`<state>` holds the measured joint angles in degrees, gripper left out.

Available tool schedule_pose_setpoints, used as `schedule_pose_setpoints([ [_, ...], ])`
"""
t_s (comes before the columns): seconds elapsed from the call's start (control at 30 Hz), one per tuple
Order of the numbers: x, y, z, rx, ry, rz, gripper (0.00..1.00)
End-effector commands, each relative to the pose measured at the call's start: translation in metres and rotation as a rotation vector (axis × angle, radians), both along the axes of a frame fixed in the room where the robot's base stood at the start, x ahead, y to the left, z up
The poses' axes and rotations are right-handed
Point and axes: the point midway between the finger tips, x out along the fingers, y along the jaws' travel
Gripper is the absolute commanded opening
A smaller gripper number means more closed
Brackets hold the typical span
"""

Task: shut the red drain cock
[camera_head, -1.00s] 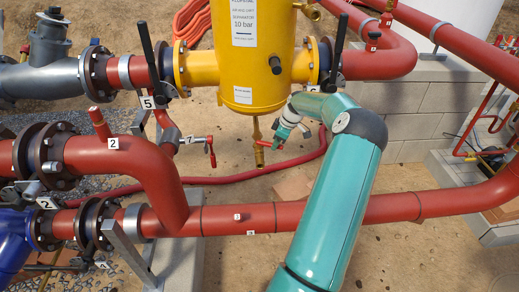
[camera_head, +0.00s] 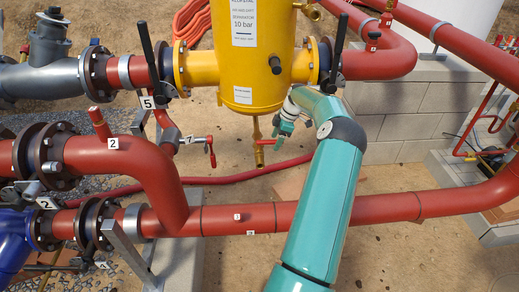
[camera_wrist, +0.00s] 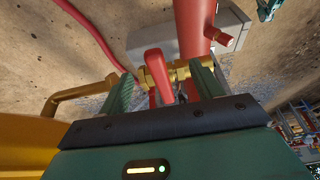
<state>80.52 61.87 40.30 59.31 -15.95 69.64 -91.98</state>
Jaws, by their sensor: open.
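The drain cock hangs below the yellow vessel (camera_head: 252,60) in the head view. Its red lever (camera_head: 267,141) and brass body (camera_head: 259,155) show just left of and below my gripper (camera_head: 277,130). In the wrist view, the red lever (camera_wrist: 155,64) stands up between the two green fingers of my gripper (camera_wrist: 160,80), with space on both sides. The brass valve body (camera_wrist: 178,71) crosses behind the fingers. My gripper is open. The front of the palm hides the lower part of the lever. Contact with the lever cannot be told.
A red pipe (camera_head: 235,218) runs low across the front, under my arm. Another small valve with a red handle (camera_head: 211,152) hangs to the left. A brass elbow pipe (camera_wrist: 80,94) is left of the fingers. Block walls (camera_head: 410,110) stand at right.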

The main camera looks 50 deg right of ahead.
Motion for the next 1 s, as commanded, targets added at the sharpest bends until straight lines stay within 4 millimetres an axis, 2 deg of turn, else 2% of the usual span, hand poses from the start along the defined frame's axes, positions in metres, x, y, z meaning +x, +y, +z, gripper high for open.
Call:
schedule_pose_setpoints([
  [0.17, -0.001, -0.001, 0.004, -0.001, -0.001, 0.0, 0.65],
  [0.73, -0.017, -0.014, 0.06, -0.002, 0.001, 0.0, 0.65],
  [1.0, -0.018, -0.015, 0.066, 0.0, 0.0, 0.0, 0.65],
])
